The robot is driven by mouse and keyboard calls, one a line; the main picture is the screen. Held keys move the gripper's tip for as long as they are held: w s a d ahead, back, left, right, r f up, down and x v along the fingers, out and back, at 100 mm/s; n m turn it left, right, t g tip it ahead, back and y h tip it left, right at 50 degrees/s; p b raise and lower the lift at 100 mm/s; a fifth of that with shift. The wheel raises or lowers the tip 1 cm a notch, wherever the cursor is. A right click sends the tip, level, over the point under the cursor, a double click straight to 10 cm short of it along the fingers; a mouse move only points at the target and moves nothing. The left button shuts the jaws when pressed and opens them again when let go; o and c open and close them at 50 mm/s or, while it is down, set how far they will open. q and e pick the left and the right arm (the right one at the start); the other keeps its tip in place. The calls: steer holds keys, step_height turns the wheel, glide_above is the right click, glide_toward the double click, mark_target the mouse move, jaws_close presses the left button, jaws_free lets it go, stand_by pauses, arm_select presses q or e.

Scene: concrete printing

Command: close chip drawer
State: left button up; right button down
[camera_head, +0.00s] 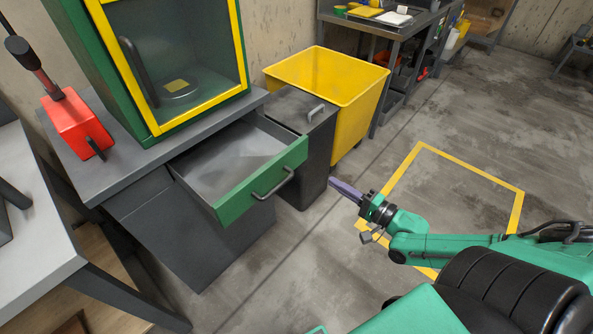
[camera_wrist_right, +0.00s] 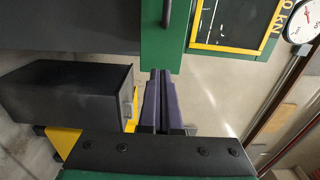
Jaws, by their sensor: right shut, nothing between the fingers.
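The chip drawer (camera_head: 262,188) has a green front and a dark bar handle, and it stands pulled out from the grey bench below the green and yellow cabinet. It is empty apart from some pale grey dust. Its green front also shows in the right wrist view (camera_wrist_right: 163,40), with the handle at the top. My right gripper (camera_head: 337,186) is shut and empty, to the right of the drawer front and apart from it in the head view. In the wrist view its purple fingers (camera_wrist_right: 160,90) point toward the edge of the green front. My left gripper is not in view.
A dark grey bin with a handle (camera_head: 318,150) stands just right of the drawer, and a yellow cart (camera_head: 345,85) is behind it. A red tool (camera_head: 75,125) sits on the bench's left. The floor inside the yellow square (camera_head: 455,190) is clear.

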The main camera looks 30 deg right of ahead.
mark_target(296, 159)
steer(key=b+x, duration=0.3)
steer(key=x, duration=0.9)
steer(key=shift+w+d, duration=0.1)
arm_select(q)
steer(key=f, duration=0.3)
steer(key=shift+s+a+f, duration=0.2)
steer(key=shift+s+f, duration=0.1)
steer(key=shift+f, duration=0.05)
